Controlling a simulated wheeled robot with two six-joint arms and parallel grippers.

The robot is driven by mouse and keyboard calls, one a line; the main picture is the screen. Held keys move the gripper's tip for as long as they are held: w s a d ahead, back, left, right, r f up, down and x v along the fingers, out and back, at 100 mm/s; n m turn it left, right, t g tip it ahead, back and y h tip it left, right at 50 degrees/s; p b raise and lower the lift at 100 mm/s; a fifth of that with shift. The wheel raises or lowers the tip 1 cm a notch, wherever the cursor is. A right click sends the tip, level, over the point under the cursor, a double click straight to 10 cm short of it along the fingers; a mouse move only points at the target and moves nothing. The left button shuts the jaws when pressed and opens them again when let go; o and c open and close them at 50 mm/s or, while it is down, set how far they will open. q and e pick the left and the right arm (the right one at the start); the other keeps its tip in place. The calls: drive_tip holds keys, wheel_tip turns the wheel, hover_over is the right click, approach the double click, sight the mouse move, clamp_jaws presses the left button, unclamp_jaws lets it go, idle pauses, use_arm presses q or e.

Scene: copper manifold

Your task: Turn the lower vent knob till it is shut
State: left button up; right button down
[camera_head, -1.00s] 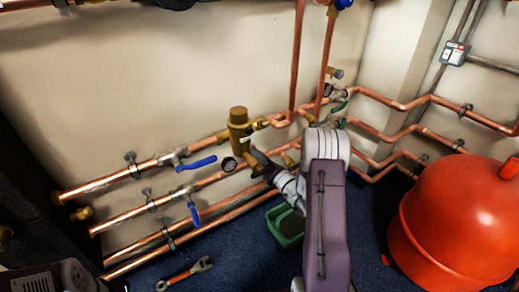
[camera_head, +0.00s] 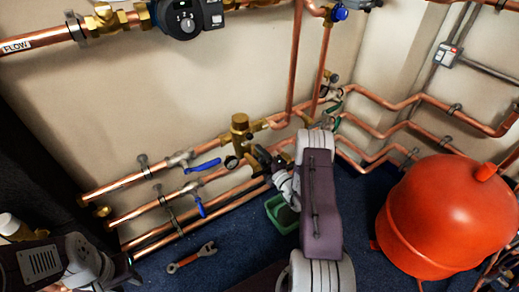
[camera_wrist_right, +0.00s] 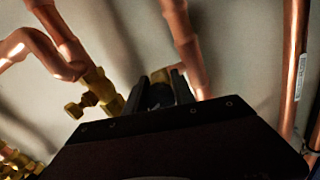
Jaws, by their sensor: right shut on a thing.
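My right gripper (camera_head: 262,159) reaches in to the copper pipes below the brass valve body (camera_head: 240,127) in the head view. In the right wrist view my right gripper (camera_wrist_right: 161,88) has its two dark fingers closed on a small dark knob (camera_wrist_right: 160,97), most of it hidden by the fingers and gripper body. A brass fitting (camera_wrist_right: 160,76) shows just behind the knob. The knob's turn angle cannot be read. My left arm shows at the lower left of the head view, but its gripper is not visible.
Blue lever handles (camera_head: 204,166) stick out from the pipes at left. A red tank (camera_head: 440,215) stands at right. A green tray (camera_head: 281,213) and a wrench (camera_head: 192,257) lie on the blue floor. A brass side fitting (camera_wrist_right: 95,95) is left of my fingers.

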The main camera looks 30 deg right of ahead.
drive_tip(key=m+p, duration=0.2)
drive_tip(key=m, duration=0.1)
drive_tip(key=shift+f+m+p, duration=0.1)
drive_tip(key=shift+m+p, duration=0.25)
drive_tip(key=shift+m, duration=0.45)
drive_tip(key=c, duration=1.1)
unclamp_jaws()
drive_tip(key=shift+o, duration=0.2)
